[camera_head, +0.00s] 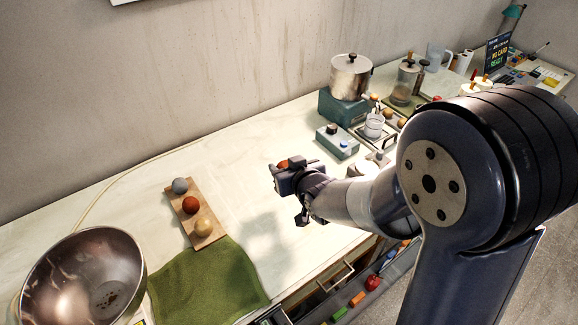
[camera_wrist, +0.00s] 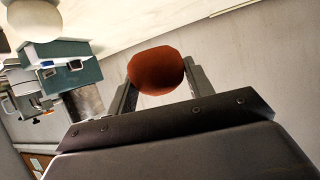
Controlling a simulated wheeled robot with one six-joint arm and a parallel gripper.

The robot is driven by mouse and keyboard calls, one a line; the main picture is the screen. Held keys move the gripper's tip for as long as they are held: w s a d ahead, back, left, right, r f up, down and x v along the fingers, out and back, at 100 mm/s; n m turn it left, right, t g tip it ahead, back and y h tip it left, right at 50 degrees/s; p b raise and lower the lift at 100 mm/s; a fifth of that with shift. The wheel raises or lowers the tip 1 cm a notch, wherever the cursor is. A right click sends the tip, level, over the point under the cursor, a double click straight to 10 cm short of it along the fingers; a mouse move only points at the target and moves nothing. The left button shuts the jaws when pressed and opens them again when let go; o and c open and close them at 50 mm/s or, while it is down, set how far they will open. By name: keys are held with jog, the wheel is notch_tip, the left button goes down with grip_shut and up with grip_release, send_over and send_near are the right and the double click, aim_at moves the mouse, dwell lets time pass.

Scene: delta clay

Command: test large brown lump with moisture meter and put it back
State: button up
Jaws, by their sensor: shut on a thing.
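My gripper (camera_head: 284,178) is shut on a reddish-brown lump (camera_wrist: 156,70), held up between its two fingers in the wrist view. In the head view only a small part of this lump (camera_head: 282,164) shows above the gripper, over the pale worktop. A wooden board (camera_head: 182,213) on the worktop to the left carries a grey lump (camera_head: 180,185), an orange-red lump (camera_head: 190,205) and a tan lump (camera_head: 203,227). A small teal box (camera_head: 337,141) with a dark knob stands behind my gripper; I cannot tell whether it is the moisture meter.
A metal bowl (camera_head: 84,280) and a green cloth (camera_head: 208,282) lie at the front left. The worktop between board and gripper is clear.

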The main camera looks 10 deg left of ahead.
jog(key=shift+w+a+f+b, duration=0.2)
jog(key=shift+f+b, duration=0.15)
jog(key=shift+f, duration=0.25)
jog(key=shift+w+a+f+b, duration=0.1)
jog(key=shift+w+f+b, duration=0.1)
jog(key=shift+f+b, duration=1.9)
jog(key=shift+f, duration=1.7)
jog(key=shift+f+b, duration=0.45)
jog(key=shift+b, duration=0.05)
jog(key=shift+s+d+f+b, duration=0.1)
jog(key=shift+f+b, duration=0.2)
jog(key=shift+b, duration=0.05)
